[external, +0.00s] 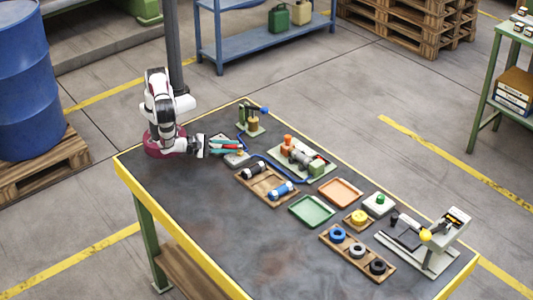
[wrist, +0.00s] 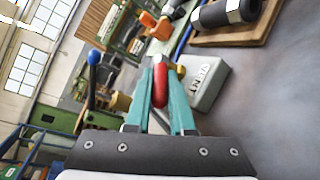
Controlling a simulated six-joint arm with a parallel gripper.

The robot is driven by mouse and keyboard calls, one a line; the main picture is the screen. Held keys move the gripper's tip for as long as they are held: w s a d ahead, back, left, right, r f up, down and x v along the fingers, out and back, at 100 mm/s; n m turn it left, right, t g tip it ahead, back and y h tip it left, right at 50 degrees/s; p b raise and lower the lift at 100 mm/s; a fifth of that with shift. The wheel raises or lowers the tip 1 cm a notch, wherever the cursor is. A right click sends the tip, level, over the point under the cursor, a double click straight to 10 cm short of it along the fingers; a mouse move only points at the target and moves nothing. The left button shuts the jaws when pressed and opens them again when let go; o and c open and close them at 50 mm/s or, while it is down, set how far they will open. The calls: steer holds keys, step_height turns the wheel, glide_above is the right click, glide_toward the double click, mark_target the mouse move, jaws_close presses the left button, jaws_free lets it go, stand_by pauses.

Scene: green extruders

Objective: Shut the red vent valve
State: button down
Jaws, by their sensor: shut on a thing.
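The red vent valve shows as a red handle (wrist: 160,84) between my teal fingers in the wrist view. A grey block (wrist: 207,88) marked VENT sits just to the right of it, with a small brass part near the fingertips. In the external view the pale block (external: 236,160) lies at the table's back left, under my fingers. My gripper (external: 240,147) reaches right from my arm, low over the table. In the wrist view my gripper (wrist: 160,64) is shut on the red handle. The fingers hide part of the handle and its joint with the block.
A green stand with a blue-knobbed lever (external: 251,120) is close behind my gripper. A wooden tray with black and blue cylinders (external: 268,186) is in front to the right. A blue hose (external: 270,161) runs beside it. The table's front left is clear.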

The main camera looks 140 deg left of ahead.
steer(key=c, duration=1.1)
jaws_free()
